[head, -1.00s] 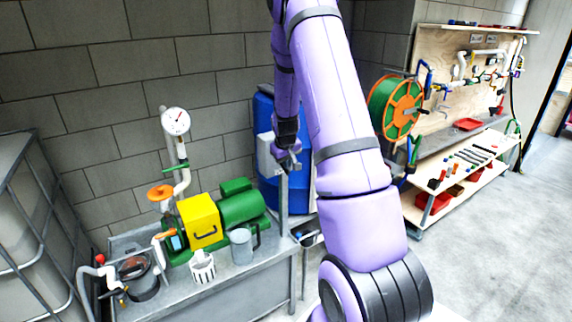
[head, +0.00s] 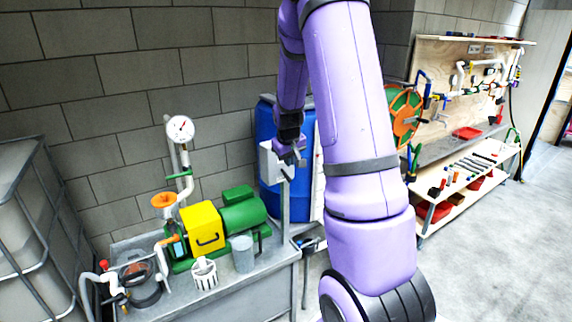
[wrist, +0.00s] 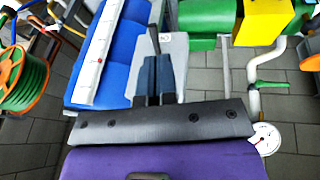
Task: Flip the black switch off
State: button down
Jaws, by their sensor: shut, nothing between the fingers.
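A pale grey box (head: 270,162) stands on a post at the right end of the metal bench, in front of the blue barrel. The box also shows in the wrist view (wrist: 178,62), just beyond my fingers. My gripper (head: 292,154) is shut and empty, at the upper right side of the box in the head view. In the wrist view my gripper (wrist: 154,68) points at the box, its fingers together. A thin dark bar shows past the fingertips; I cannot tell whether it is the switch lever. The black switch is not clearly visible, and contact cannot be told.
The blue barrel (head: 304,185) stands close behind the box. The metal bench (head: 230,288) carries a green pump (head: 242,212) with a yellow cover (head: 203,228), a gauge (head: 180,129) and a grey mug (head: 243,254). A hose reel (head: 402,112) and a tool bench stand right.

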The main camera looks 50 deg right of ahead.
jog(key=shift+s+a+r, duration=0.3)
jog(key=shift+s+r, duration=0.25)
jog(key=shift+s, duration=0.05)
jog(key=shift+s+a+r, duration=0.3)
jog(key=shift+s+r, duration=0.2)
jog(key=shift+s, duration=0.05)
jog(key=s+a+r+n+t+y, duration=0.1)
jog(key=s+a+r, duration=0.2)
jog(key=a+r, duration=0.45)
jog(key=s+a+r+t+y, duration=0.1)
jog(key=s+a+r, duration=0.2)
jog(key=a+r, duration=0.45)
jog(key=s+a+r+n+y, duration=0.1)
jog(key=s+a+r, duration=0.3)
jog(key=s+a, duration=1)
jog(key=s+n, duration=0.1)
jog(key=s, duration=0.2)
jog(key=shift+a+r+t, duration=0.15)
jog(key=shift+t, duration=0.15)
jog(key=shift+w, duration=0.1)
